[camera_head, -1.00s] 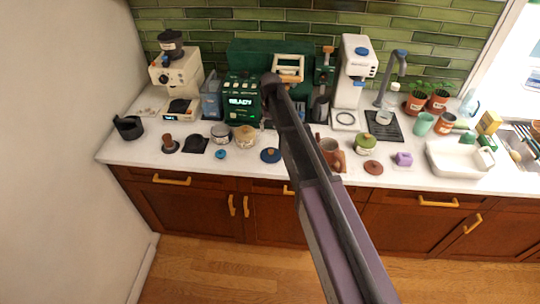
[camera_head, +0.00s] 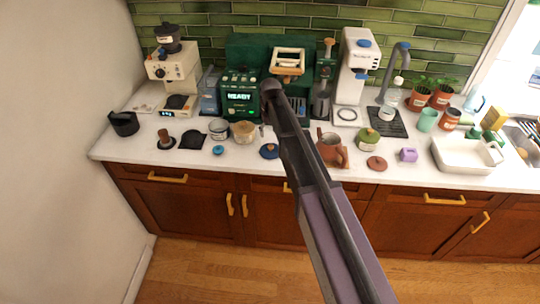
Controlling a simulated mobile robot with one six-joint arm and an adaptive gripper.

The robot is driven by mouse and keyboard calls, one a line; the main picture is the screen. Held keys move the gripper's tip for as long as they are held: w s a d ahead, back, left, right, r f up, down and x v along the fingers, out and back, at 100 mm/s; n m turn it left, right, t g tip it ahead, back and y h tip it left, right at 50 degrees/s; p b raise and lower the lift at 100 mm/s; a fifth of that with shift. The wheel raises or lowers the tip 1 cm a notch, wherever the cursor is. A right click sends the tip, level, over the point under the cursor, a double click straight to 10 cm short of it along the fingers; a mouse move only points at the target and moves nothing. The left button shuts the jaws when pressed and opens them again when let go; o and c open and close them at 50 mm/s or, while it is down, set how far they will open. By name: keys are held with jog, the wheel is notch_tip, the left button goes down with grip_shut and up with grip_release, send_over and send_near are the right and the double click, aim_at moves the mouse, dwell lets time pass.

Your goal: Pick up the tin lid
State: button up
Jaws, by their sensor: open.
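Several round lids lie on the white counter, and I cannot tell which is the tin lid. A dark blue lid with a wooden knob (camera_head: 270,151) lies near the front edge, just left of my arm. A reddish-brown lid with a knob (camera_head: 376,163) lies to the right of my arm. A small bright blue round piece (camera_head: 218,150) lies in front of a pale tin (camera_head: 218,129). My arm reaches up across the middle of the view and hides part of the counter. My gripper cannot be made out behind it.
A tan jar (camera_head: 243,131), a brown jug (camera_head: 332,149) and a green-topped jar (camera_head: 366,138) stand close by. Coffee machines line the back wall. A white basin (camera_head: 462,163) is at the right. The front strip of counter is mostly clear.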

aim_at(271, 146)
jog(key=shift+f+b, duration=1.15)
jog(key=shift+f, duration=0.25)
jog(key=shift+f+b, duration=2.6)
jog(key=c, duration=1)
